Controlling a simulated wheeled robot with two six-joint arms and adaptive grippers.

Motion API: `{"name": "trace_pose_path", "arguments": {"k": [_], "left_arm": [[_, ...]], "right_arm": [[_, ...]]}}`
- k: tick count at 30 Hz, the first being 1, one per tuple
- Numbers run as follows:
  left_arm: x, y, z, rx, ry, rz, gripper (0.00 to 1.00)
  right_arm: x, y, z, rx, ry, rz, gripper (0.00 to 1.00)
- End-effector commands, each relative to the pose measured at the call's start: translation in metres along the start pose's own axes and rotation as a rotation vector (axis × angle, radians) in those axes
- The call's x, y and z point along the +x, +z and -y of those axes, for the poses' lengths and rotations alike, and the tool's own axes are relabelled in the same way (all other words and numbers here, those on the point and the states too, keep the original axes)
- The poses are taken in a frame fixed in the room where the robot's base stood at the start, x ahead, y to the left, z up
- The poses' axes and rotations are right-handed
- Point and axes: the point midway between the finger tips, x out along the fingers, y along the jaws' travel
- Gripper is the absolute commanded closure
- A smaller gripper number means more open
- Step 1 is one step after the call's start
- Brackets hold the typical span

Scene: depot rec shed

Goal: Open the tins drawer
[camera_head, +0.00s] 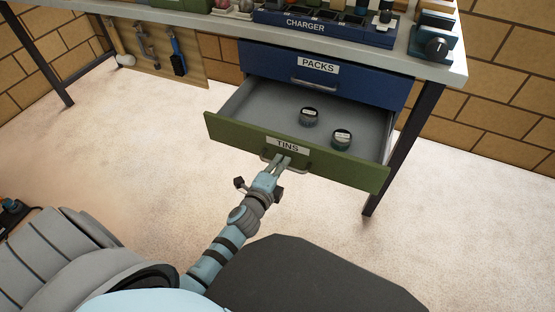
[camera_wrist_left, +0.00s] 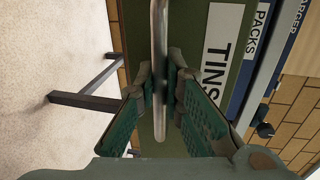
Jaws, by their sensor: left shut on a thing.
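The green tins drawer (camera_head: 345,170) is pulled well out from under the bench, with its label facing me. Two small round tins, one (camera_head: 309,117) further back and one (camera_head: 341,139) nearer the front, stand inside it. My left gripper (camera_head: 281,163) is at the drawer's metal handle, below the label. In the left wrist view the handle bar (camera_wrist_left: 160,70) passes between the two fingers (camera_wrist_left: 160,100), which are shut on it. The "TINS" label (camera_wrist_left: 217,58) shows beside them. My right gripper is not in view.
The blue packs drawer (camera_head: 350,86) above is shut. The bench top (camera_head: 446,70) carries a charger (camera_head: 322,28) and a dark device with a knob (camera_head: 436,46). A bench leg (camera_head: 400,150) stands right of the open drawer. Tools hang on a board (camera_head: 155,62) at the left.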

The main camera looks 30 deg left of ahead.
Motion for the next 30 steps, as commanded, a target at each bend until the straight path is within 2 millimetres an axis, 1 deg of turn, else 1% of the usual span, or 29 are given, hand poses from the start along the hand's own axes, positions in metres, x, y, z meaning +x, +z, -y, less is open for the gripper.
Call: {"name": "trace_pose_path", "arguments": {"k": [8,9,11,12,19,22,23,26,29,30], "left_arm": [[0.001,-0.001,0.001,0.004,-0.002,-0.004,1.0],[0.001,-0.001,0.001,0.004,-0.002,-0.004,0.87],[0.001,-0.002,0.001,0.004,-0.002,-0.004,0.77],[0.001,-0.002,0.001,0.004,-0.002,-0.004,0.71],[0.001,-0.002,0.001,0.002,-0.002,-0.004,0.7],[-0.001,-0.001,0.001,0.002,-0.002,-0.004,0.7],[-0.004,-0.001,0.0,0.002,-0.001,-0.003,0.7],[-0.021,-0.001,-0.001,0.001,0.0,-0.003,0.7],[-0.048,-0.001,-0.001,0.001,0.001,-0.003,0.7],[-0.06,-0.001,-0.001,0.001,0.002,-0.003,0.7]], "right_arm": [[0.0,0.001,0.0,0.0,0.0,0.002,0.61],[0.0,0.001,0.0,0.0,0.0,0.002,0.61],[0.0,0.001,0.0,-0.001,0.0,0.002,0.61],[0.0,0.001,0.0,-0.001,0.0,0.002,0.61],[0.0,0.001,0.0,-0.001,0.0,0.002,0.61],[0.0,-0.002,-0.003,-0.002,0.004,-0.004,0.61],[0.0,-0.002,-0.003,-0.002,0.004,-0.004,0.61],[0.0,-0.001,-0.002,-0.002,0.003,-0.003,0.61],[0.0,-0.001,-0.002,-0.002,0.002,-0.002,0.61],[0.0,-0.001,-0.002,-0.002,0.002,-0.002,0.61]]}}
